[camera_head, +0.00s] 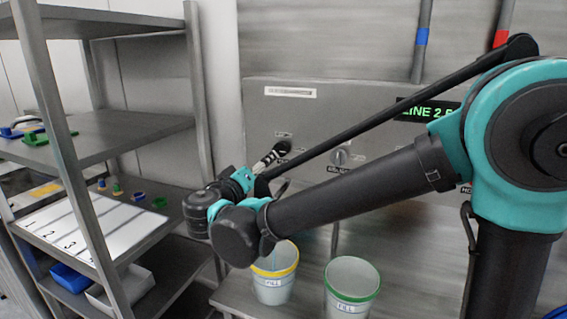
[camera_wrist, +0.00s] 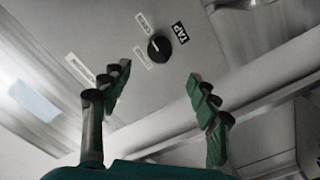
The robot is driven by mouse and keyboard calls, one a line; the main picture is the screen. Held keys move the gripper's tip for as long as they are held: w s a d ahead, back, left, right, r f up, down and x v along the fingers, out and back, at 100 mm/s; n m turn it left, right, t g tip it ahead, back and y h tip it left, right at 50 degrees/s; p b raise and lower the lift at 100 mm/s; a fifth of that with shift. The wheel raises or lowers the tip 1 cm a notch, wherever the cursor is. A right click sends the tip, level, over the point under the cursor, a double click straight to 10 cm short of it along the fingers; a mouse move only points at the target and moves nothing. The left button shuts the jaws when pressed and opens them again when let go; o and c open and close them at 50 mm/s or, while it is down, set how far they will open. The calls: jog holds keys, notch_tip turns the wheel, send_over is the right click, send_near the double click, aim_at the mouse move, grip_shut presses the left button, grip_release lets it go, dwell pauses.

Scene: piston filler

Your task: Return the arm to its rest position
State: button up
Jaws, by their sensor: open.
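My arm, teal and dark grey, reaches from the right side of the head view toward the middle. My gripper (camera_wrist: 155,82) shows in the wrist view with its two green fingers spread wide and nothing between them. Beyond the fingers is a panel with a black knob (camera_wrist: 159,48) and a label reading TAP. In the head view the gripper end is mostly hidden behind my wrist, in front of the grey control panel (camera_head: 262,120).
A yellow-rimmed bucket (camera_head: 273,288) and a green-rimmed bucket (camera_head: 350,302), both labelled FILL, stand below my forearm. A metal shelf rack (camera_head: 100,135) with a numbered white board (camera_head: 95,228) stands at the left. The panel carries another knob (camera_head: 340,157) and a green display (camera_head: 425,111).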

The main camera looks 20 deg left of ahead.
jog(key=w+d+f+m+g+h, duration=0.1)
jog(key=w+d+f+g, duration=0.3)
jog(key=d, duration=0.5)
jog(key=w+d+f+m+g+h, duration=0.1)
jog(key=w+d+f+h, duration=0.1)
jog(key=d+f, duration=0.6)
jog(key=w+d+f+m+g+h, duration=0.1)
jog(key=w+d+f+g, duration=0.25)
jog(key=d, duration=0.75)
jog(key=s+d+f+m+g+y, duration=0.1)
jog(key=s+d+f+g, duration=0.1)
jog(key=s+d+f, duration=0.3)
jog(key=s+d+f+m+g, duration=0.1)
jog(key=d+f, duration=0.2)
jog(key=d, duration=0.4)
jog(key=s+d+f+m+g+y, duration=0.2)
jog(key=s+d+f+m+y, duration=0.1)
jog(key=s+d+f, duration=0.3)
jog(key=s+f+y, duration=0.1)
jog(key=s+f, duration=0.1)
jog(key=s, duration=0.2)
jog(key=shift+s+d+f, duration=0.2)
